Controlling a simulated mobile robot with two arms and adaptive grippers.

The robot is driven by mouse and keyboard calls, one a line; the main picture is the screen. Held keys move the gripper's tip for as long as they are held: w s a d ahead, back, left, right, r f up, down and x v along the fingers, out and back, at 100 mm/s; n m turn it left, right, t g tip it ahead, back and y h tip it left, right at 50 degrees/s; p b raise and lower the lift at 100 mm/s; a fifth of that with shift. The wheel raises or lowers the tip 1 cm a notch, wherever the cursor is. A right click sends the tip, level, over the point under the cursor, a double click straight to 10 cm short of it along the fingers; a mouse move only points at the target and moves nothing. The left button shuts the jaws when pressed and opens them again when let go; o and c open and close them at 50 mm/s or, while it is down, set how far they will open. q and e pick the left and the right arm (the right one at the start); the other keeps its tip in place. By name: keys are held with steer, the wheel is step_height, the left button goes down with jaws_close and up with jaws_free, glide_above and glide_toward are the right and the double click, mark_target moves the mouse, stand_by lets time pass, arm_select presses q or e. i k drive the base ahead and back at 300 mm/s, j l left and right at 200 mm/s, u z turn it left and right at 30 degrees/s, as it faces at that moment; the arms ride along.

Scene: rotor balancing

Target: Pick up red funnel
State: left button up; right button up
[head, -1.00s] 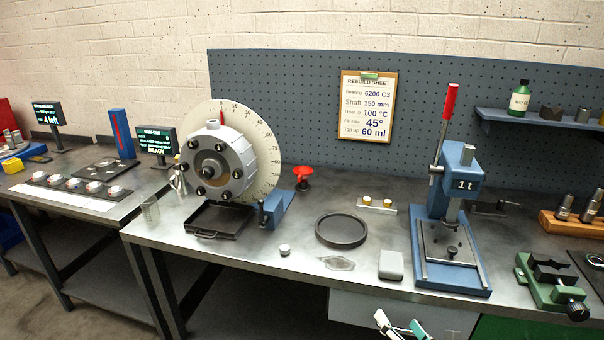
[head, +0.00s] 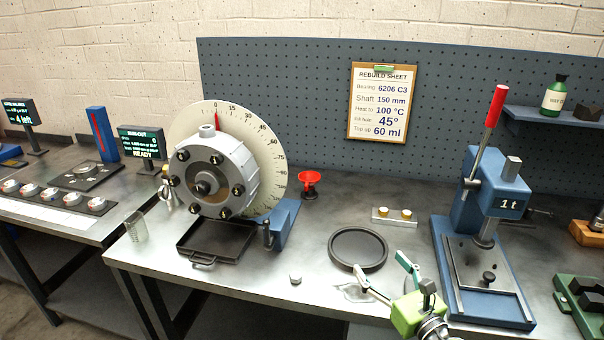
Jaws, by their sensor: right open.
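The red funnel (head: 309,179) stands upright on the bench, in a dark holder or base, just right of the dial and rotor housing. Its wide red mouth faces up. My right gripper (head: 381,262) comes in from the bottom edge, right of the middle. Its two fingers are spread and empty, over the bench beside the black ring. It is nearer to the camera than the funnel and to its right, well apart from it. My left gripper is not in the head view.
The grey rotor housing (head: 215,172) with its blue stand is left of the funnel. A black tray (head: 217,240) lies before it. A black ring (head: 358,248) and a small plate with two brass pieces (head: 394,216) lie right of the funnel. A blue press (head: 489,210) stands farther right.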

mark_target(308, 179)
steer(key=i+j, duration=0.2)
steer(key=i, duration=0.2)
steer(key=i+j, duration=0.2)
steer(key=i, duration=0.25)
steer(key=i+j, duration=0.2)
steer(key=i, duration=0.2)
